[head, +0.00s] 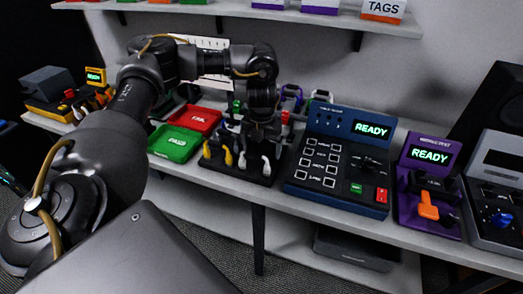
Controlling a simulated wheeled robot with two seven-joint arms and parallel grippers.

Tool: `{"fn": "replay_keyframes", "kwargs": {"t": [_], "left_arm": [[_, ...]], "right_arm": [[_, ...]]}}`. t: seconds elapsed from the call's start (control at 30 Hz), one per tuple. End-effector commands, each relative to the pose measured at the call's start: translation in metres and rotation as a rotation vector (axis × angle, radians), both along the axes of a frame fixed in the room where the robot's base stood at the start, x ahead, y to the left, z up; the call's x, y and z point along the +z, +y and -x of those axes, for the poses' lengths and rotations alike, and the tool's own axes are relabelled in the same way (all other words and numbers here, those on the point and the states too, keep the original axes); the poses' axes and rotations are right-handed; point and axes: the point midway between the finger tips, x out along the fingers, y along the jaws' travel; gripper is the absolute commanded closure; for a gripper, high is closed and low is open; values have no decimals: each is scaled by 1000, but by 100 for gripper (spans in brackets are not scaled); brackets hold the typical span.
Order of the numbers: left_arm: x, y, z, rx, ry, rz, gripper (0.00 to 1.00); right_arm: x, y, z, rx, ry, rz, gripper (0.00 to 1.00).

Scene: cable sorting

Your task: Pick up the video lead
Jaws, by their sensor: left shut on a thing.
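My left gripper (262,132) points down over a black cable holder (240,175) on the bench. It is shut on a lead, but the fingers and dark wrist hide most of it, and I cannot tell which lead it is. Yellow (228,157) and white (242,161) lead ends show in the holder beside and below the gripper. None of them can be clearly told as the video lead at this size. My right gripper is not in view.
A red FAIL tray (194,118) and a green PASS tray (174,143) lie left of the holder. A blue tester (340,160) and a purple tester (430,185), both showing READY, stand to the right. A shelf (300,20) hangs above.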

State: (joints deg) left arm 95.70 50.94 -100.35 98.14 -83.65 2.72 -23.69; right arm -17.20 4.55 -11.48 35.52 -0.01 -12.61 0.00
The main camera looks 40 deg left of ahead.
Motion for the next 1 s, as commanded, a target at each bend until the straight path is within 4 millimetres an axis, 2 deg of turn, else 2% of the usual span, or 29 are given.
{"fn": "replay_keyframes", "kwargs": {"t": [0.27, 0.47, 0.73, 1.0], "left_arm": [[8, 0, -1, -1, -3, -1, 35], [36, -1, -2, -1, -6, -1, 35], [92, -49, 13, -7, -6, -2, 35], [112, -98, 28, -6, -3, -2, 35]], "right_arm": [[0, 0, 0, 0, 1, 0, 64], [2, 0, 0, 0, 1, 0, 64], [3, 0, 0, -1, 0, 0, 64], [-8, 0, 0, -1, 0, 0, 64]]}}
